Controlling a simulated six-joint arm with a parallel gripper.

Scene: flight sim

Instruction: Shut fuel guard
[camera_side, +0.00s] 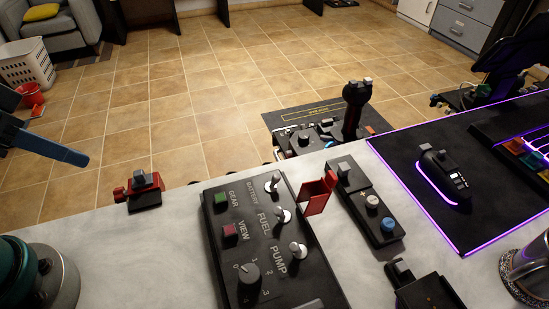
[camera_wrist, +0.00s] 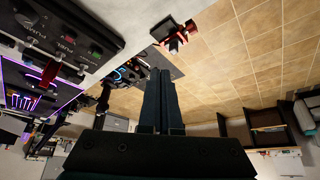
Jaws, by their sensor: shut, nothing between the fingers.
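The red fuel guard (camera_side: 317,195) stands raised on the right edge of the black switch panel (camera_side: 215,250), beside the FUEL label and its metal toggle switch (camera_side: 282,215). My gripper (camera_side: 82,159) is at the left edge of the side view, raised and well away from the guard, with a red-and-black fixture between them. In the wrist view its two dark fingers (camera_wrist: 159,72) lie together, shut and empty.
The red-and-black fixture (camera_side: 144,192) sits at the table edge. A small button box (camera_side: 366,205) stands right of the guard, with a joystick (camera_side: 354,105) behind. A purple-lit mat (camera_side: 400,160) lies right. A round teal-topped object (camera_side: 35,275) is front left.

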